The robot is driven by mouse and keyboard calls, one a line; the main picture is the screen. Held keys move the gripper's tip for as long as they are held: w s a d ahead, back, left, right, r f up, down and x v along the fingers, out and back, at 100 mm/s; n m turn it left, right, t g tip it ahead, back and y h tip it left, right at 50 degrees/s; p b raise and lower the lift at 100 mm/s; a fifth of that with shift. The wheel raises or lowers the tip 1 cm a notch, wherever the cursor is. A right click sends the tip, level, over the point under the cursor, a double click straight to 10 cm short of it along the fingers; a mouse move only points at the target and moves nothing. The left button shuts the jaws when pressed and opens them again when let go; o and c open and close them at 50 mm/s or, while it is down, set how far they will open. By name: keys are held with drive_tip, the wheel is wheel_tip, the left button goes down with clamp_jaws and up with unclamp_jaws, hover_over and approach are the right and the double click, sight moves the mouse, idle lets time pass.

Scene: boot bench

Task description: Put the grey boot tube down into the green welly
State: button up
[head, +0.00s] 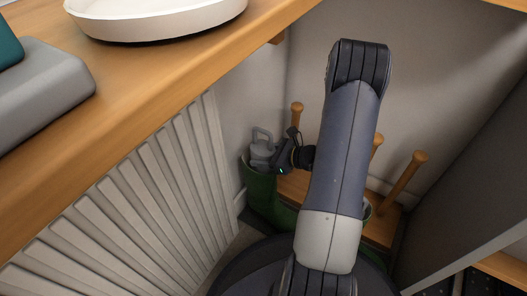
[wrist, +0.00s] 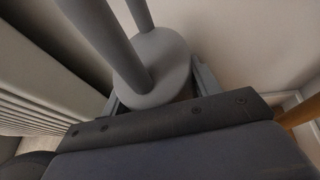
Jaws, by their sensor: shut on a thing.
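The grey boot tube (head: 262,150) has a loop handle on top and stands at the mouth of the green welly (head: 262,192) in the head view. Its lower part is hidden by the welly's shaft, so it looks at least partly inside. My gripper (head: 275,160) reaches it from the right and is shut on it. In the wrist view the grey tube (wrist: 158,68) shows its round top and handle posts between my gripper's fingers (wrist: 155,92). The welly does not show in the wrist view. How deep the tube sits cannot be told.
A wooden bench with upright pegs (head: 408,178) stands to the right of the welly. A ribbed pale radiator (head: 130,205) is on the left. A wooden shelf (head: 160,75) above holds a white dish (head: 155,22) and a grey folded item (head: 40,95).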

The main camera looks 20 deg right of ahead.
sight(263, 146)
drive_tip(key=shift+f, duration=0.5)
drive_tip(key=o, duration=1)
drive_tip(key=shift+r+p, duration=3.35)
drive_tip(key=shift+r, duration=1.2)
drive_tip(key=shift+f, duration=0.2)
wheel_tip(263, 146, down, 9)
drive_tip(key=b, duration=0.6)
drive_tip(key=shift+r+b, duration=0.15)
drive_tip(key=shift+b, duration=0.2)
drive_tip(key=shift+r, duration=0.1)
